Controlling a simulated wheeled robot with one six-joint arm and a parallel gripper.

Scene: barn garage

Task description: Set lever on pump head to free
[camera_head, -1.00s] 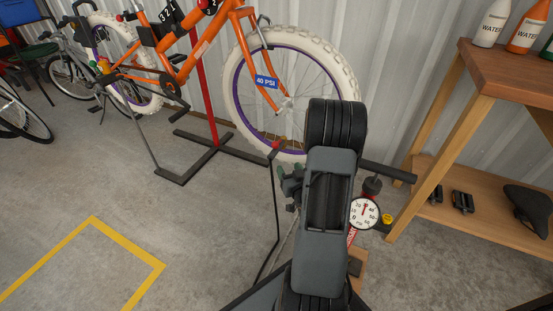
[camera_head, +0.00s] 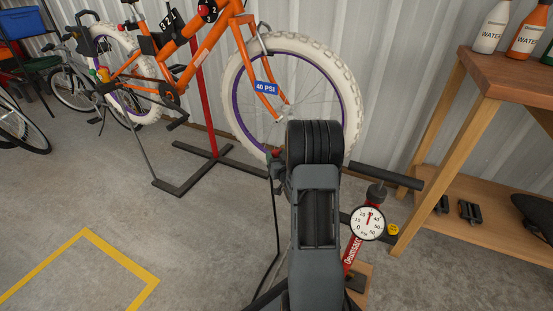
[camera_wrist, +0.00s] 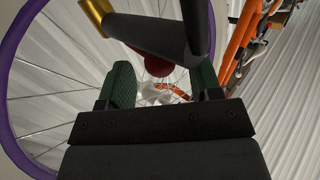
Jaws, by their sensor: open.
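The pump head, a dark body with a red part (camera_head: 275,154), sits low at the front wheel of the orange bike, with a black hose hanging from it. In the wrist view its dark body (camera_wrist: 160,35) crosses the top, with the red part (camera_wrist: 157,66) below and a brass-coloured end at upper left. My gripper (camera_wrist: 164,82) is open, its green-padded fingers apart, with the red part seen between and beyond them. I cannot tell whether they touch it. The lever's position is unclear. In the head view, my arm hides most of the gripper.
The red floor pump with its round gauge (camera_head: 368,223) and black handle (camera_head: 386,176) stands right of my arm. A wooden bench (camera_head: 490,72) with bottles is at the right. The white-tyred wheel (camera_head: 345,100) is close ahead. Open floor lies left.

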